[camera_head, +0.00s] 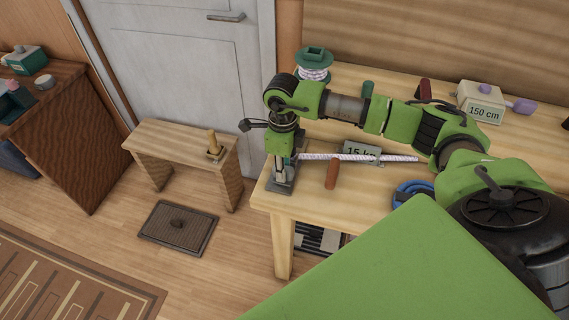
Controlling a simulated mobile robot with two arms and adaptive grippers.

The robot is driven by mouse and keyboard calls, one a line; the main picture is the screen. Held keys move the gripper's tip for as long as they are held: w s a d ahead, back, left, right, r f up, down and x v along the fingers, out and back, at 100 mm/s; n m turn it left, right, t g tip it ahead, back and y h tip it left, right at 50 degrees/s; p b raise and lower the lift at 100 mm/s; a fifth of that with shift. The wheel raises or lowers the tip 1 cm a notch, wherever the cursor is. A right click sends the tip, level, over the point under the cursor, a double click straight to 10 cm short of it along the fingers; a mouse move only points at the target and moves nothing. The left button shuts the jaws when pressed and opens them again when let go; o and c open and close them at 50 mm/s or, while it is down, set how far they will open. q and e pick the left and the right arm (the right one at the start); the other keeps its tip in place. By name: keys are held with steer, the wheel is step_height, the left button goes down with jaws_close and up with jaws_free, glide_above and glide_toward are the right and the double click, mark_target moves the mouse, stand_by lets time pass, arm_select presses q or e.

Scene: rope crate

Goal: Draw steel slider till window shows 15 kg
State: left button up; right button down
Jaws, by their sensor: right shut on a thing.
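My right gripper (281,174) points down at the left end of the wooden bench. It is shut on what looks like the steel slider, mostly hidden between the fingers. A dark grey metal base (280,187) shows under the fingers. A pale twisted rope (335,157) runs right from beside the gripper along the bench top. A greenish window (360,149) behind the rope reads "15 kg", its lower part crossed by the rope. My left gripper is not in view.
On the bench (262,198) are a brown handle (332,174), a blue coil (408,193), a green spool (313,60) and a box reading "150 cm" (483,110). A small stool (180,138) and a dark floor mat (178,236) are left. My arm hides part of the bench.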

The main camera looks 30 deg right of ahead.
steer(key=shift+a, duration=0.1)
steer(key=c, duration=2.1)
jaws_free()
step_height(320, 180, up, 12)
steer(key=shift+r, duration=0.1)
